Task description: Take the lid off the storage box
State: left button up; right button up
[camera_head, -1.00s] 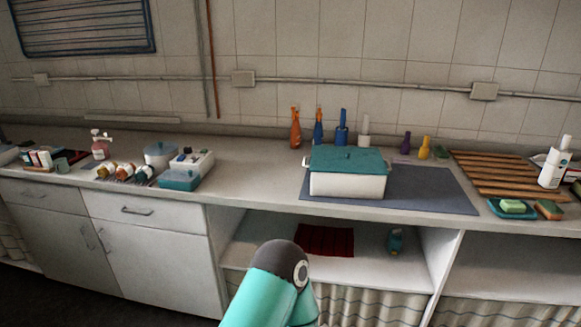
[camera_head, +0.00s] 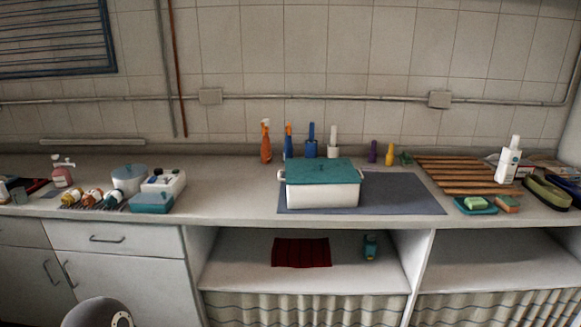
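The storage box (camera_head: 322,196) is white with side handles. It stands on a dark grey-blue mat (camera_head: 405,195) on the counter, right of the middle. Neither of my grippers shows in the head view. Only a dark rounded joint of one of my arms shows at the bottom left edge, well away from the box.
Several bottles, including an orange spray bottle (camera_head: 265,141), stand behind the box. A wooden slatted rack (camera_head: 462,175) and green soap (camera_head: 475,203) are to the right. A small teal box (camera_head: 152,202) is left. Bare counter (camera_head: 230,190) lies between. A red cloth (camera_head: 301,252) is on the shelf below.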

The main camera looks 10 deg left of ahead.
aim_at(318, 171)
jog(key=u, duration=0.2)
jog(key=i, duration=1.25)
jog(key=z, duration=0.55)
